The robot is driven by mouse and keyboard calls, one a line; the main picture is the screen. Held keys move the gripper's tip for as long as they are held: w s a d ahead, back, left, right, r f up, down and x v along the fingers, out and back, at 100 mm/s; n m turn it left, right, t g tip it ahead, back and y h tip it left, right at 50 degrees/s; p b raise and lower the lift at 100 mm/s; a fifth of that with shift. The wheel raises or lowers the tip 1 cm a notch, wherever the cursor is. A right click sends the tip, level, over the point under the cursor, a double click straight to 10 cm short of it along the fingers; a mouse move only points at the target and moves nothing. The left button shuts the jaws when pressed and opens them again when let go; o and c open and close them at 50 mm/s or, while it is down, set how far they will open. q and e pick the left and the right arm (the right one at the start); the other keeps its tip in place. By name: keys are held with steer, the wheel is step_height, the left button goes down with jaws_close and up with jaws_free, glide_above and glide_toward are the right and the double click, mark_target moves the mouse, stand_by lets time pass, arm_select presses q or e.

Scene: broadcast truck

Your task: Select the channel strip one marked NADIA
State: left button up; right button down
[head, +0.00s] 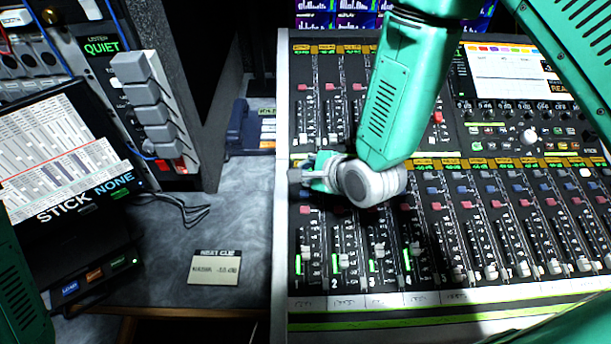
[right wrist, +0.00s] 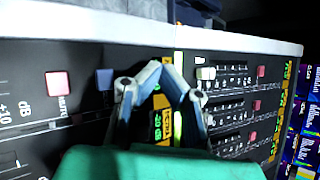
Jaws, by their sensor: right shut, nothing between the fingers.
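The mixing console (head: 430,310) fills the right half of the head view, with rows of channel strips, faders and yellow name labels. I cannot read NADIA on any label. My right gripper (head: 308,178) is low over the left end of the console, at the row between the upper and lower fader banks, and covers part of it. In the right wrist view its fingers (right wrist: 166,75) meet at the tips and are empty. Yellow labels (right wrist: 161,125) and a lit green strip show between and beside them. I cannot tell whether the tips touch the console. My left gripper is out of view.
Left of the console is a grey desk with a cue card (head: 215,267), loose cables and a dark blue device (head: 250,128). A tilted screen (head: 65,150) reads STICK NONE. A listen panel with grey levers (head: 150,105) stands behind. The console's pale side wall (head: 281,230) is raised.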

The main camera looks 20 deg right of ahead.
steer(key=shift+a+r, duration=0.1)
steer(key=shift+a, duration=0.35)
steer(key=shift+d, duration=0.4)
steer(key=shift+d+f, duration=0.3)
steer(key=shift+f, duration=0.05)
steer(key=shift+d+f, duration=0.1)
steer(key=shift+f, duration=0.05)
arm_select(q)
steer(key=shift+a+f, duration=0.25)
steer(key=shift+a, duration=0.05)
arm_select(e)
steer(key=shift+a, duration=0.4)
